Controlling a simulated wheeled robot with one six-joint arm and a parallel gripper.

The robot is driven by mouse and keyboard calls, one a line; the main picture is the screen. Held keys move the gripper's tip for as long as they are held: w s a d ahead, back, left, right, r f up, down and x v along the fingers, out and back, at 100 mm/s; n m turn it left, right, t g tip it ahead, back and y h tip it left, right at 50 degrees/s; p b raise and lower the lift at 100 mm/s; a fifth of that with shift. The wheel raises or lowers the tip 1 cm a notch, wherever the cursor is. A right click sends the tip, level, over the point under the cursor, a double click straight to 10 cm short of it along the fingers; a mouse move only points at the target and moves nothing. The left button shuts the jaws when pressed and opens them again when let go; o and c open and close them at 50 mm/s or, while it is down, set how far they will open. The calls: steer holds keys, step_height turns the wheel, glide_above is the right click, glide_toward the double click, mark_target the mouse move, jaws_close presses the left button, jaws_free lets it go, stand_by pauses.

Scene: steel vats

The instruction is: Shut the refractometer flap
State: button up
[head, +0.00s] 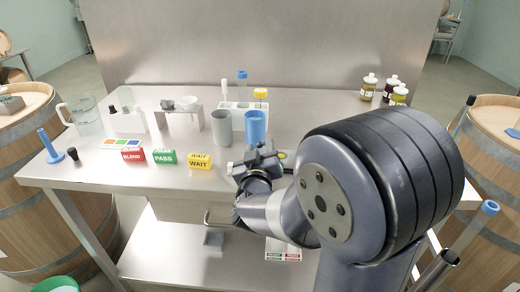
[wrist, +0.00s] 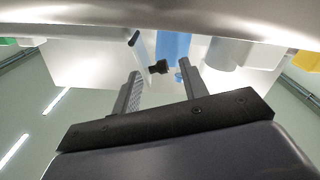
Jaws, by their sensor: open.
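My gripper (head: 254,160) is open at the front middle of the steel table, in front of the blue cup (head: 255,126). In the wrist view its two fingers (wrist: 160,72) stand apart with nothing clamped between them. A small black piece (wrist: 159,67) shows beyond and between the fingertips, with a thin pale upright plate (wrist: 138,45) beside it. These may be parts of the refractometer and its flap, but I cannot tell for sure. In the head view my gripper and arm hide most of that spot; only a dark piece with a yellow patch (head: 283,155) shows at their right.
A grey cup (head: 221,128) and a white tube rack (head: 234,107) stand behind my gripper. Red (head: 131,155), green (head: 164,157) and yellow (head: 200,162) label blocks stand to its left. Several jars (head: 384,88) stand at the back right. A steel panel (head: 260,45) closes the back.

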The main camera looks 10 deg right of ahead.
steer(key=shift+c, duration=0.5)
jaws_close()
steer(key=m+b, duration=0.1)
steer(key=d+m+b, duration=0.1)
steer(key=m, duration=0.1)
steer(key=m+b, duration=0.1)
steer(key=b, duration=0.1)
steer(key=shift+s+d+r+m, duration=0.2)
steer(key=shift+s+d+m, duration=0.1)
steer(key=m+b, duration=0.1)
steer(key=d+m+b, duration=0.1)
steer(key=m+b, duration=0.1)
steer(key=shift+s+d+m, duration=0.15)
steer(key=shift+s+m, duration=0.05)
steer(key=shift+m, duration=0.1)
steer(key=m+b, duration=0.1)
steer(key=d+m+b, duration=0.1)
steer(key=m+b, duration=0.1)
steer(key=shift+s+d+f+m, duration=0.1)
steer(key=shift+s+d+m, duration=0.1)
steer(key=shift+m, duration=0.1)
steer(key=shift+s+d+f+m+b, duration=0.15)
steer(key=shift+d+m+b, duration=0.2)
steer(key=shift+m+b, duration=0.75)
steer(key=shift+s+d+f+m+b, duration=0.1)
steer(key=shift+d+m+b, duration=0.25)
steer(key=shift+m+b, duration=0.7)
steer(key=shift+m, duration=0.25)
